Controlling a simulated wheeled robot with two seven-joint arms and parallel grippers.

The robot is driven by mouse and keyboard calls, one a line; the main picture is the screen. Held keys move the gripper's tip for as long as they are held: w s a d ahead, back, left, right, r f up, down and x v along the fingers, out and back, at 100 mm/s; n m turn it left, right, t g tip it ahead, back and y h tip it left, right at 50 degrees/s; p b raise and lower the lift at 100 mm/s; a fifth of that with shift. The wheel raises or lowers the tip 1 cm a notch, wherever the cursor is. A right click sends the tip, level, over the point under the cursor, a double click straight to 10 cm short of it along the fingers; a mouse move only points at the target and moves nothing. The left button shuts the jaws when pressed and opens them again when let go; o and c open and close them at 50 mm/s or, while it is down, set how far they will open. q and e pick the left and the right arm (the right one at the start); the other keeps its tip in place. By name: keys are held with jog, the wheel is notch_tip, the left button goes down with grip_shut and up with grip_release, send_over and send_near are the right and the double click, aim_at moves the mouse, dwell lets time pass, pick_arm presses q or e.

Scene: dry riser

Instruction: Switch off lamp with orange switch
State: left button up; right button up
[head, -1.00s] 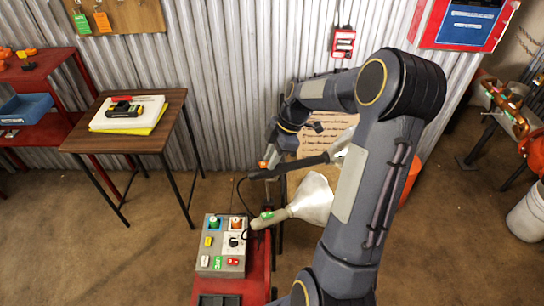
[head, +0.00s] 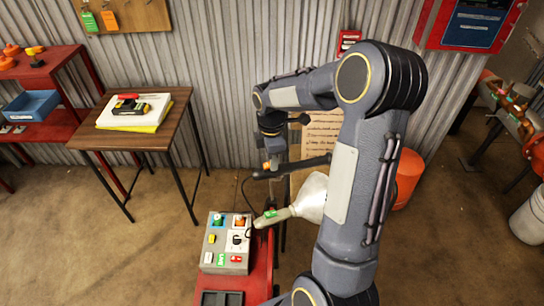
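A work lamp with a white cone-shaped shade (head: 312,196) and a grey-beige handle stands in the middle of the view, partly behind my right arm. A black bar (head: 305,163) runs above it. A small orange part (head: 267,166), which looks like the switch, sits at the bar's left end. My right gripper (head: 272,154) points down just above this orange part. Its fingers are small and dark, so I cannot tell whether they are open or touching it. My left gripper is out of view.
A grey control box (head: 209,262) with coloured buttons, one orange, sits on a red cart (head: 262,270) below. An orange bin (head: 408,178) is behind my arm.

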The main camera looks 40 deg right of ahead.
jog(key=shift+o, duration=1)
notch_tip(320, 180, up, 8)
jog(key=shift+f, duration=0.25)
jog(key=shift+r, duration=0.15)
